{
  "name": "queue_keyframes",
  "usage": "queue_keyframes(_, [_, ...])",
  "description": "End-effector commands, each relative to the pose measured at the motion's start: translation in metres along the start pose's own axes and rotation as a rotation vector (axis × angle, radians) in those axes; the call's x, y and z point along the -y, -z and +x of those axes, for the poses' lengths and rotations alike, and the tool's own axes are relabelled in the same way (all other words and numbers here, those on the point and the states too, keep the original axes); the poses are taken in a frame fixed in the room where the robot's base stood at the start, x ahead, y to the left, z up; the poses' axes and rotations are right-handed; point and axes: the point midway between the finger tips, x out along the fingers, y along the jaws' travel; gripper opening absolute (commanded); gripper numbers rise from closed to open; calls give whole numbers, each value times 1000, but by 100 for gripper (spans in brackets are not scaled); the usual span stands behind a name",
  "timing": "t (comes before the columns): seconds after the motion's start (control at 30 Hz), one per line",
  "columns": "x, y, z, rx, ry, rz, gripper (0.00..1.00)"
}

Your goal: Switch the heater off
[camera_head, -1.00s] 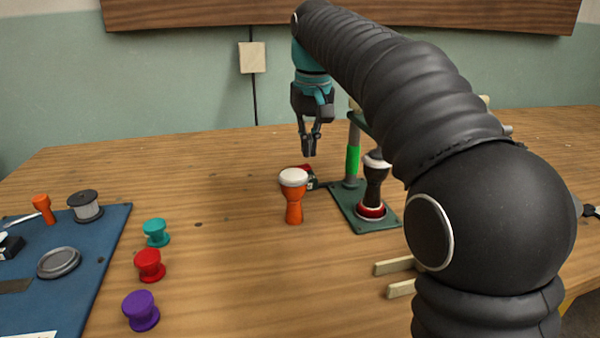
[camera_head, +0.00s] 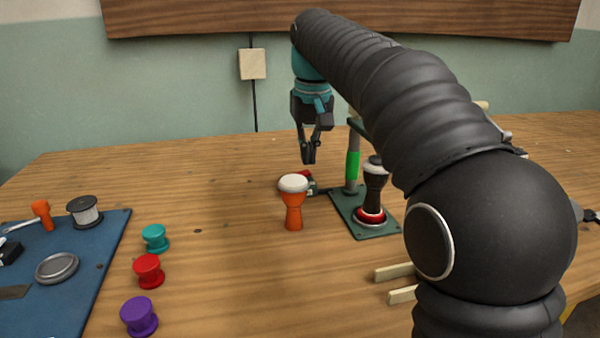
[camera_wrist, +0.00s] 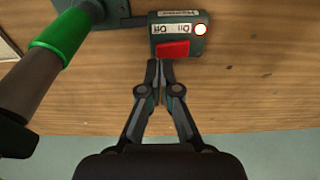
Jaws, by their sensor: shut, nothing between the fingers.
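The heater's switch box (camera_wrist: 180,36) is dark green, with a red rocker (camera_wrist: 173,50), "On" and "Off" labels, and a lit round lamp (camera_wrist: 200,29). In the head view the box (camera_head: 308,181) lies behind the orange drum, partly hidden by it. My gripper (camera_head: 309,162) points down above the box, its fingers together and empty. In the wrist view the fingertips of my gripper (camera_wrist: 160,62) appear just below the rocker; I cannot tell whether they touch it. The heater stand has a green base plate (camera_head: 345,207).
An orange goblet drum (camera_head: 293,208) stands in front of the switch box. A dark drum (camera_head: 376,180) stands on the stand's red ring, beside a post with a green sleeve (camera_head: 352,165). Several spools stand at left by a blue mat (camera_head: 112,240). The table's middle left is clear.

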Motion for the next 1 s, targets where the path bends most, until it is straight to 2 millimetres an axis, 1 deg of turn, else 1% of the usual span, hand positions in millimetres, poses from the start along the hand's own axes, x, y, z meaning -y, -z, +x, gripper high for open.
queue_keyframes(0.57, [0, 0, 1, 0, 0, 0, 0])
queue_keyframes(1.0, [0, -1, 6, 0, 0, 0, 0])
